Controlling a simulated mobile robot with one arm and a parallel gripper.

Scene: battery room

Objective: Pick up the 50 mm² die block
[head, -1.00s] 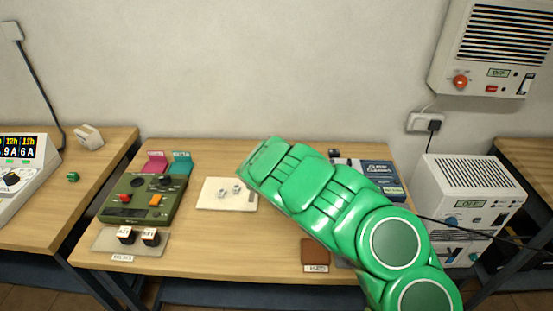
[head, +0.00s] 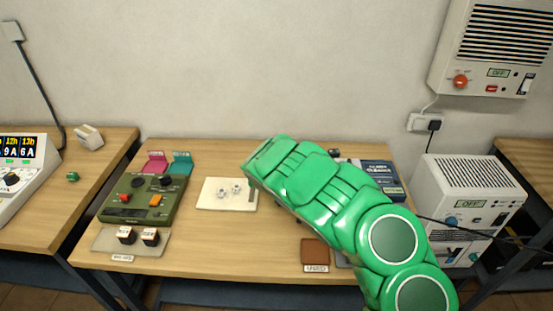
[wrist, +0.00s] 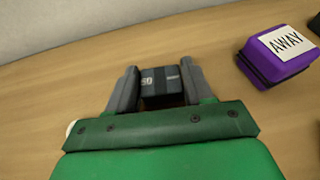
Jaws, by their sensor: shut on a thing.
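The die block (wrist: 161,82) is dark grey with a light stripe and a "50" marking. In the wrist view it sits between the two grey fingers of my gripper (wrist: 158,90), which are shut on it. Wooden table top shows around it, and I cannot tell whether the block touches the table. In the head view my green arm reaches over the table and hides the block and the fingers.
A purple block labelled "AWAY" (wrist: 280,55) lies to the right in the wrist view. On the table (head: 200,262) are a green control unit (head: 145,199), a white plate with small parts (head: 213,206), a dark blue box (head: 375,175) and a brown pad (head: 315,251).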

